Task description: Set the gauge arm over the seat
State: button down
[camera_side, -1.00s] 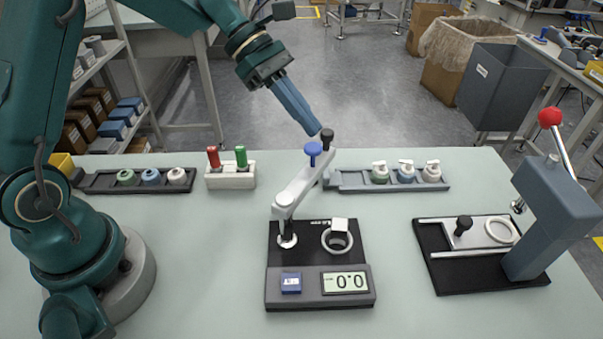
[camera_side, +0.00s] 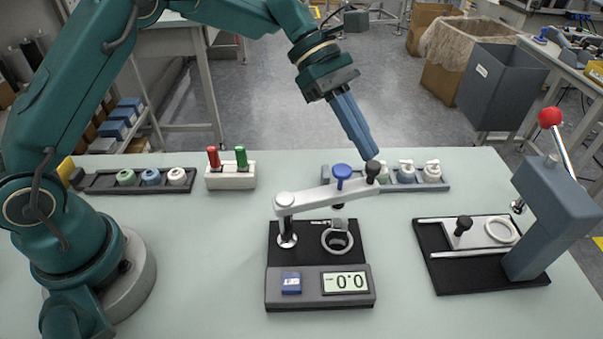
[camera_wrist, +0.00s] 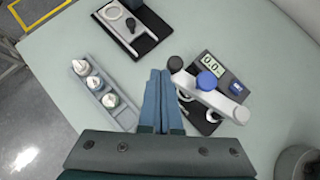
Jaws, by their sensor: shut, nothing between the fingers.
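The gauge (camera_side: 318,278) has a black base, a 0.0 display and a light arm (camera_side: 312,200) pivoting on a post at its left. The arm, carrying a blue plunger top (camera_side: 342,171) and a black end knob (camera_side: 373,168), reaches right, roughly above the ring-shaped seat (camera_side: 337,250). Exact alignment is unclear. A small shaded piece stands in the seat. My gripper (camera_side: 371,154) is shut, its fingertips at the black knob; I cannot tell whether they touch. In the wrist view, my gripper (camera_wrist: 160,76) is beside the knob (camera_wrist: 175,63), and the arm partly hides the seat.
A grey rack (camera_side: 440,186) with several caps stands behind the arm. A press (camera_side: 545,215) with a red-knobbed lever is at the right. A block with red and green pegs (camera_side: 230,178) and a dark rack (camera_side: 100,187) are at the back left.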

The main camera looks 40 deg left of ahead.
aim_at(376, 161)
jog(key=shift+s+d, duration=0.35)
jog(key=shift+d, duration=0.5)
jog(key=shift+s+d, duration=0.3)
jog(key=shift+d, duration=0.5)
jog(key=s+a+r+m+t+y, duration=0.3)
jog(key=s+a+r, duration=0.35)
jog(key=r, duration=0.55)
jog(key=s+a+f+m+t+y, duration=0.3)
jog(key=s+a+f+m+y, duration=0.3)
jog(key=s+a+f+m, duration=0.3)
jog(key=shift+s+a+m, duration=0.85)
jog(key=shift+s+m, duration=0.95)
jog(key=shift+m, duration=1)
